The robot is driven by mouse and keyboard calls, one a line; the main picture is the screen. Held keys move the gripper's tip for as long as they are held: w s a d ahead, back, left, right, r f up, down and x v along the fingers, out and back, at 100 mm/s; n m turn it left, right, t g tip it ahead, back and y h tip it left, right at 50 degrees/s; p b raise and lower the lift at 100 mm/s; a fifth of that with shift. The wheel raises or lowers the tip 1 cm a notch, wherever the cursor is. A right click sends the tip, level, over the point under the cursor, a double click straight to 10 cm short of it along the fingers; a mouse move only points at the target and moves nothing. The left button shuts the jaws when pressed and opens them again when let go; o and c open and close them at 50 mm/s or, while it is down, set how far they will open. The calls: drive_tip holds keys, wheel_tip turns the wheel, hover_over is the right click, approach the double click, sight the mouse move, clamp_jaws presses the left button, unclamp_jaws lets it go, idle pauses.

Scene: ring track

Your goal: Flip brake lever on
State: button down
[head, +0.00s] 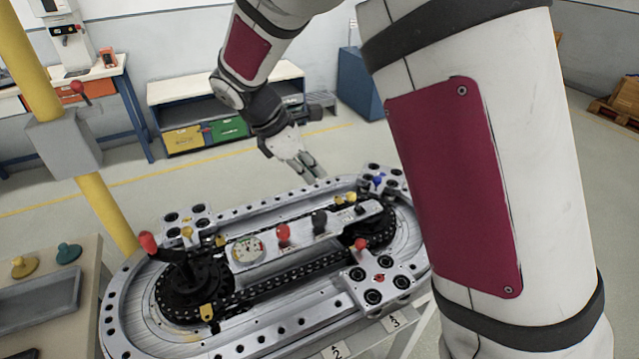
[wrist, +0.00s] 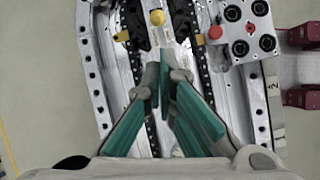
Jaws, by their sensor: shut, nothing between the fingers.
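The ring track (head: 122,290) shows in the head view. Its centre panel (head: 255,255) carries a red knob lever (head: 283,233) and a black knob lever (head: 319,220). A longer red-tipped handle (head: 149,243) stands at the track's left end. Another red-knobbed lever (head: 78,88) sits on a grey box on the yellow post. No label shows which one is the brake lever. My gripper (head: 314,171) is shut and empty above the far side of the track. In the wrist view its green-padded fingers (wrist: 162,72) meet just below a yellow knob (wrist: 157,18).
Corner blocks with black holes stand on the track, one near the front right (head: 380,282). A bench (head: 60,300) with a grey tray is at the left. A low cabinet (head: 222,95) and blue bin (head: 360,82) stand behind. Open floor lies beyond the track.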

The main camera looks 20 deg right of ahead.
sight(353, 202)
drive_tip(key=shift+w+a+f+n, duration=0.25)
drive_tip(key=shift+w+f+n, duration=0.05)
drive_tip(key=shift+w+f, duration=0.15)
drive_tip(key=p+x, duration=0.1)
drive_tip(key=x, duration=0.9)
drive_tip(key=shift+d, duration=0.2)
drive_tip(key=shift+r, duration=0.1)
drive_tip(key=shift+d+r, duration=0.15)
drive_tip(key=shift+d, duration=0.05)
